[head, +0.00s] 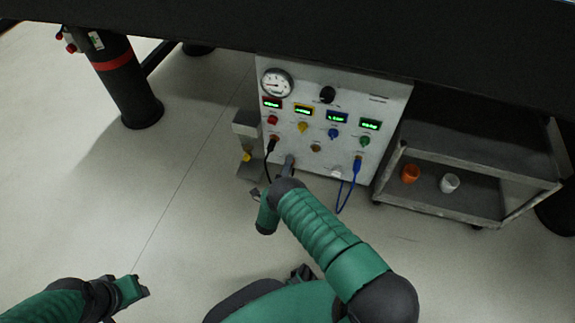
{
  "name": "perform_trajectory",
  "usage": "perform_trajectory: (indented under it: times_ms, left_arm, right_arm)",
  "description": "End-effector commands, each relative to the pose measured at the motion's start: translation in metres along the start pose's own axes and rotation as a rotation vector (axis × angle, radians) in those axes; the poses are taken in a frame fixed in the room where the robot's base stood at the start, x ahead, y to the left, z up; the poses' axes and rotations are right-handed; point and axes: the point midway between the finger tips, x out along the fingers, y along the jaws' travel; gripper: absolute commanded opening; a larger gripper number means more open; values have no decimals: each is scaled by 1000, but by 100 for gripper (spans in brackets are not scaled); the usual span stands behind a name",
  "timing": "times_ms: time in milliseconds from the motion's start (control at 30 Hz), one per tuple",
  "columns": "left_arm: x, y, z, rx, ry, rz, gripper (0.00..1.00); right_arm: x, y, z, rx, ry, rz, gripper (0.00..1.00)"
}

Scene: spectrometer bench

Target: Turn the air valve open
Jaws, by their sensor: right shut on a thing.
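The white instrument panel (385,125) stands upright under the dark bench. My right gripper (288,164) reaches its lower left part, below the black plug (272,144). It is shut on a small fitting there, which I take to be the air valve. The fingers and wrist hide most of this fitting, so its turn angle cannot be read. My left gripper (142,291) is low at the left, over bare floor and away from the panel. Its finger gap is not clear.
A blue cable (350,190) hangs right of my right gripper. A grey shelf cart (470,203) holds orange and white cups.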

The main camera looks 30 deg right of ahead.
Motion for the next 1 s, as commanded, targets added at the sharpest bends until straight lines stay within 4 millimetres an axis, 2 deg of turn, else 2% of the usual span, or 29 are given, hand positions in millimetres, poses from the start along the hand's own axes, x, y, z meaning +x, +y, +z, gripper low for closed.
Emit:
perform_trajectory:
  times_ms: [33, 633, 667, 700, 833, 1000]
  left_arm:
    - [-1, 0, 0, 0, 0, 0, 36]
    - [-2, 0, 0, 0, 0, 0, 36]
    - [-2, 0, 0, 0, 0, 0, 36]
    - [-2, 0, 0, 0, 0, 0, 36]
    - [-2, 0, 0, 0, 0, 0, 36]
    - [-2, 0, 0, 0, 0, 0, 36]
  right_arm:
    - [-2, 4, -5, 9, 10, 10, 0]
    - [-2, 6, -6, 48, 10, 12, 0]
    - [-3, 6, -6, 48, 10, 12, 32]
    - [-2, 6, -6, 48, 11, 12, 38]
    - [-2, 4, -4, 50, 8, 9, 53]
    - [-1, 2, -3, 52, 5, 5, 53]
